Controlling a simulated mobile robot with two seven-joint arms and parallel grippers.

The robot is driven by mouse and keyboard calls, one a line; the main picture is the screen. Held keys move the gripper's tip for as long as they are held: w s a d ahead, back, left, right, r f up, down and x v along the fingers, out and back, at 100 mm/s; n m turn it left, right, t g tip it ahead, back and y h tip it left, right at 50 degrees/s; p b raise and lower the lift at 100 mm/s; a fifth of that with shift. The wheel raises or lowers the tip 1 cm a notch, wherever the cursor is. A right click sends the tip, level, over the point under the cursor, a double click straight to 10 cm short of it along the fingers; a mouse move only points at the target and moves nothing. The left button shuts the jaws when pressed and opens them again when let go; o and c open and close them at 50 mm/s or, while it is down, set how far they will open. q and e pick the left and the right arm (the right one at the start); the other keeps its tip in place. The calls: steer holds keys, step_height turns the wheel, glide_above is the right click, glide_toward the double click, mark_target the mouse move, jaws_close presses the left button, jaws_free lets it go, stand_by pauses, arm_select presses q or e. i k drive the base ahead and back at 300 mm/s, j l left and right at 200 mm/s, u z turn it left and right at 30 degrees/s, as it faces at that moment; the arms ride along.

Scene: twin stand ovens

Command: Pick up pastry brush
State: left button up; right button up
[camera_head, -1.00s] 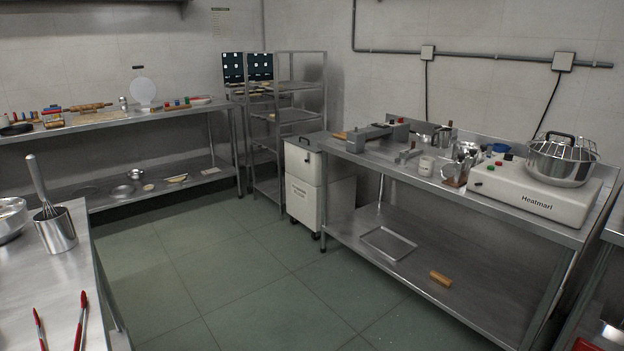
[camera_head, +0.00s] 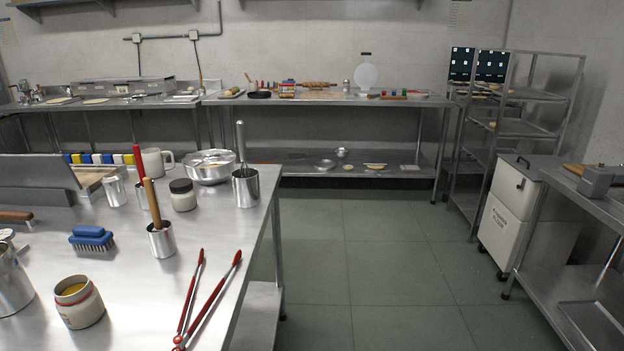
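I cannot tell for certain which object is the pastry brush. A wooden handle (camera_head: 152,202) stands up out of a small steel cup (camera_head: 162,241) on the near left steel table, and its lower end is hidden in the cup. A red handle (camera_head: 139,178) rises just behind it, with its lower end also unclear. A blue brush with dark bristles (camera_head: 92,238) lies to the left of the cup and looks like a scrubbing brush. Neither of my grippers is in view.
The near table (camera_head: 225,270) also holds red tongs (camera_head: 206,303) by its right edge, a jar of yellow contents (camera_head: 79,303), a lidded jar (camera_head: 183,195), a whisk in a steel pot (camera_head: 245,186) and a steel bowl (camera_head: 209,167). Green floor (camera_head: 350,250) is clear to the right.

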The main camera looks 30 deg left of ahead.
mark_target(147, 181)
steer(key=i+l+u, duration=0.1)
steer(key=u, duration=0.25)
steer(key=i+l+u, duration=0.1)
steer(key=l+u, duration=0.25)
steer(key=i+l+u, duration=0.1)
steer(key=u, duration=0.3)
steer(key=i+l+u, duration=0.1)
steer(key=l+u, duration=0.65)
steer(key=i+l, duration=0.05)
